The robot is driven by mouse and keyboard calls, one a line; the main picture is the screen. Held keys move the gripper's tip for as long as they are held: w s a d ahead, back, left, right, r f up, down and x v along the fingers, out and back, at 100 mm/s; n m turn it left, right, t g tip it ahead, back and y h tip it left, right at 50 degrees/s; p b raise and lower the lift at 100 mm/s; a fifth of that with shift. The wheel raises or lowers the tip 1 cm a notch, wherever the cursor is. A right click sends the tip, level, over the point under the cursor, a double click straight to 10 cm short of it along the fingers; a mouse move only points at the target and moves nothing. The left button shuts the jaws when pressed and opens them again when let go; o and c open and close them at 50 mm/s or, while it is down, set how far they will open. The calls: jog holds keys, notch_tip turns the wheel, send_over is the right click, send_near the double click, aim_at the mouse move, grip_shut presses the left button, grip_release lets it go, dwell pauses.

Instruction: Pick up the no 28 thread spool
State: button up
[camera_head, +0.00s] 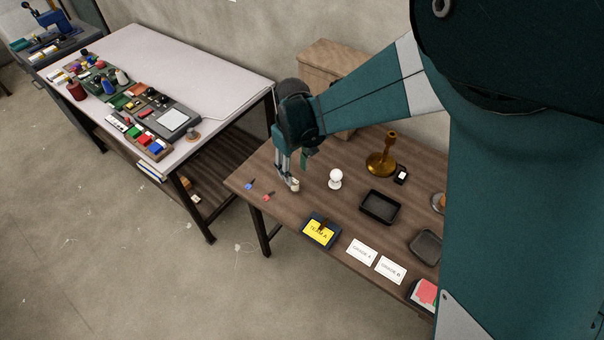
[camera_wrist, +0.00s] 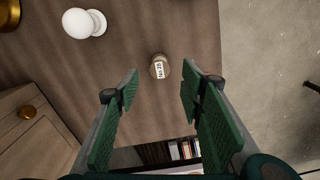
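The no 28 thread spool (camera_wrist: 159,66) is a small pale spool with a white label reading No 28. It sits on the brown wooden table, beyond my fingertips and roughly centred between them in the wrist view. In the head view the spool (camera_head: 295,185) shows just by the fingertips of my gripper (camera_head: 288,180), near the table's left part. In the wrist view my gripper (camera_wrist: 160,84) has its two green-padded fingers wide apart, with nothing between them. I cannot tell whether a fingertip touches the spool.
A white knob-shaped object (camera_head: 336,179) stands right of the spool. Small blue (camera_head: 249,183) and red (camera_head: 268,196) items lie left.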

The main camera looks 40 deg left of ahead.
aim_at(295, 181)
dwell(0.3)
jog(key=shift+f, duration=1.3)
jog(key=shift+f+b, duration=0.5)
jog(key=shift+f, duration=2.05)
jog(key=c, duration=0.9)
